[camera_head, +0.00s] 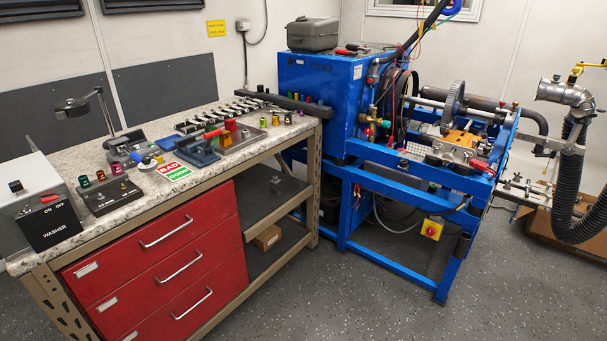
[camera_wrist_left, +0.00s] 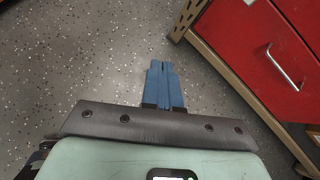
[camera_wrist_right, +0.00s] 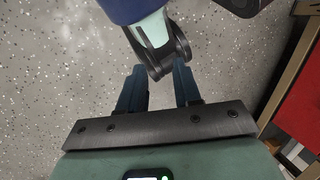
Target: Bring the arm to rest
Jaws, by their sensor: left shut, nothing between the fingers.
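My left gripper (camera_wrist_left: 163,86) shows in the left wrist view with its two blue fingers together and nothing between them. It hangs over the speckled grey floor, left of the bench with red drawers and apart from it. My right gripper (camera_wrist_right: 158,80) shows in the right wrist view with its two blue fingers spread apart. A dark and pale green link of my own body lies just beyond its fingertips; no held object shows between the fingers. Neither gripper shows in the head view.
The workbench (camera_head: 137,208) with red drawers (camera_head: 165,255) stands at left, its top crowded with small parts, a lamp and a washer box (camera_head: 40,208). A blue engine stand (camera_head: 400,190) is behind at right, with a black hose (camera_head: 572,185) beside it. The floor (camera_head: 365,300) in front is clear.

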